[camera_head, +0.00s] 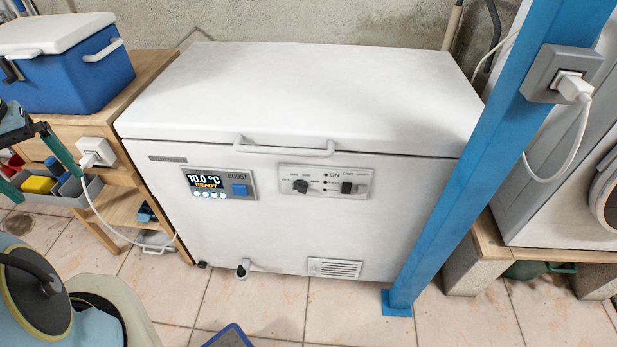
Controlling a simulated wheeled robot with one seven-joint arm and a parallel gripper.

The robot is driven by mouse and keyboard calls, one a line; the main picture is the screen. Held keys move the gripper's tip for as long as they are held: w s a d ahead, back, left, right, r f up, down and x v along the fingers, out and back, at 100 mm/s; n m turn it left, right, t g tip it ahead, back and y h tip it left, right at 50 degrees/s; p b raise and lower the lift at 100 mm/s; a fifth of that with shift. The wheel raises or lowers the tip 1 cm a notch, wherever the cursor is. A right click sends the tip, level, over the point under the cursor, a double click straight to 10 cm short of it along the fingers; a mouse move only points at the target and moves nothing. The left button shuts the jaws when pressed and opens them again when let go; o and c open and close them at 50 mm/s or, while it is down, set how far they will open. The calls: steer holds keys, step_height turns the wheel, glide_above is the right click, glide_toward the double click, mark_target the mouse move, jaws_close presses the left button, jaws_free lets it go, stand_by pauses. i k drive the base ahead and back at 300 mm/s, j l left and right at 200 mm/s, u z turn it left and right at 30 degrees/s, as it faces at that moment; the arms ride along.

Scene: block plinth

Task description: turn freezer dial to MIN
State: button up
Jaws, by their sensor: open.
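The white chest freezer (300,100) stands in the middle with its lid shut. Its front has a grey control plate (325,178) with a black round dial (301,187) on the left. Small labels ring the dial; they are too small to read surely, and I cannot tell which mark it points at.
A display panel (219,185) reading 10.0 °C READY is left of the control plate. The lid handle (284,148) juts out above. A blue post (465,170) stands before the freezer's right side. A wooden shelf (150,85) bears a blue cooler (75,80). Tiled floor lies in front.

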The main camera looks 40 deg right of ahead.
mark_target(300, 186)
steer(key=k+j+u, duration=0.15)
steer(key=k, duration=0.25)
steer(key=k+j+u, duration=0.15)
steer(key=k+j, duration=0.2)
